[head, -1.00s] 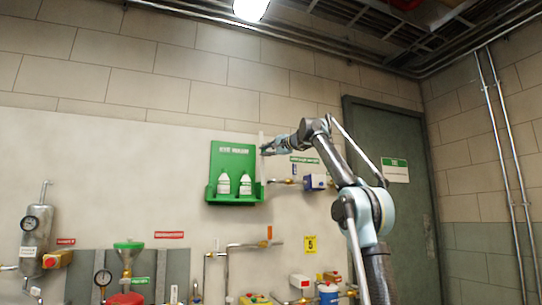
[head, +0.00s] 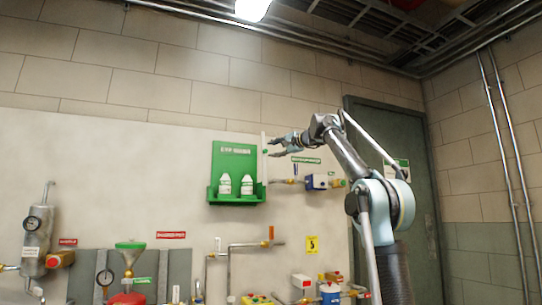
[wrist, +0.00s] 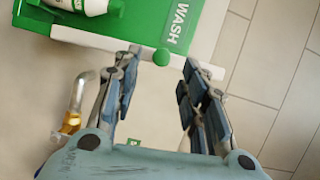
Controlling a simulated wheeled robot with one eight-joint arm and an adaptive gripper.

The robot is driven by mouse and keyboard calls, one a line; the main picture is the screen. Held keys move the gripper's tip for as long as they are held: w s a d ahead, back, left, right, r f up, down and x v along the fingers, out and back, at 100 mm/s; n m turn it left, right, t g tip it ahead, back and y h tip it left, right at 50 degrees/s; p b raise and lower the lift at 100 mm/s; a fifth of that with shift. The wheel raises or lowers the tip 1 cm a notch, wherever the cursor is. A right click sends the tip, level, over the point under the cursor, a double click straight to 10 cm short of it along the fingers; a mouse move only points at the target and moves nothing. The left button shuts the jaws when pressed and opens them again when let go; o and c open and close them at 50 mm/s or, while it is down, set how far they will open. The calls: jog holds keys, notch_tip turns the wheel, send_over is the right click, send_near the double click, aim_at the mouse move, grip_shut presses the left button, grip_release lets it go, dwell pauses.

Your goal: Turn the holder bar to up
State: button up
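The holder bar (head: 264,142) is a thin white upright strip beside the green eye wash station (head: 233,160). In the wrist view the white bar (wrist: 92,39) runs across the top, with a round green knob (wrist: 161,57) on it. My gripper (head: 271,147) is just right of the bar in the head view. It is open in the wrist view (wrist: 162,60), one finger on each side of the knob. Clear gaps show between the fingers and the knob. How far the fingertips are from the bar in depth is hard to tell.
White bottles (head: 225,185) stand on the green shelf left of the bar. A pipe with a blue valve box (head: 317,182) is below right of my gripper. A curved pipe (wrist: 78,98) is left of my fingers. A dark door (head: 418,200) is at the right.

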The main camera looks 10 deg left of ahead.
jog(key=v, duration=0.6)
jog(key=shift+d, duration=0.25)
jog(key=shift+f, duration=0.15)
